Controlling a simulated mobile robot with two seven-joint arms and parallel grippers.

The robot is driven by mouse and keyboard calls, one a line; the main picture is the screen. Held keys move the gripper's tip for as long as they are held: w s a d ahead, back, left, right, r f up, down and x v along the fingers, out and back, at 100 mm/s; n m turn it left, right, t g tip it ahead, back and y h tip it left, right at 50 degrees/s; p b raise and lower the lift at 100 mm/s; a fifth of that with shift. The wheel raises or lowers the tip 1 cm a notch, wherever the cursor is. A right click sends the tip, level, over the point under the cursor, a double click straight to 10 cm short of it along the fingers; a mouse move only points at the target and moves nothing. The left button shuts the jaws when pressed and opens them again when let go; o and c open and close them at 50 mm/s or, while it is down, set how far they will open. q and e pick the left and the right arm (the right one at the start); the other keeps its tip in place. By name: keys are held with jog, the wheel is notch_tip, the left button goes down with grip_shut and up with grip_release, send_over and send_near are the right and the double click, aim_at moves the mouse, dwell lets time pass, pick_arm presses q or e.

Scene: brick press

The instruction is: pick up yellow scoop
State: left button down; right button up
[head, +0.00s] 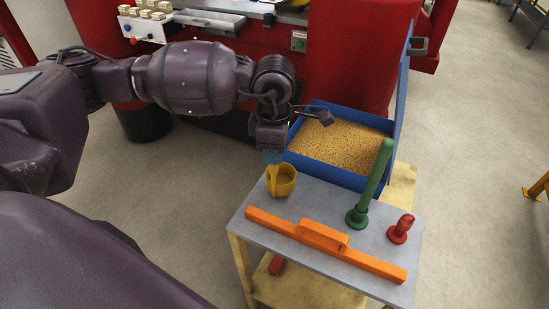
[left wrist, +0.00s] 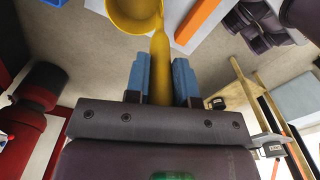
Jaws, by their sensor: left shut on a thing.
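The yellow scoop (head: 281,181) is at the far left corner of the grey cart top (head: 335,226) in the head view. Its round cup opens upward. My left gripper (head: 272,157) is over it with blue fingertips at its handle. In the left wrist view the scoop's handle (left wrist: 160,70) lies between the two blue fingers of my left gripper (left wrist: 160,82), which is shut on it. I cannot tell whether the cup touches the cart top. My right gripper is not in view.
An orange levelling bar (head: 325,239), a green tool (head: 371,186) and a red knob-like piece (head: 401,229) stand on the cart. A blue bin of yellow granules (head: 342,145) with a raised lid is behind. The red machine (head: 345,52) stands beyond.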

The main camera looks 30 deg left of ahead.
pick_arm(q)
notch_tip(320, 180, up, 18)
jog(key=shift+p, duration=0.45)
jog(key=c, duration=1.7)
grip_release()
grip_shut()
jog(key=shift+s, duration=0.1)
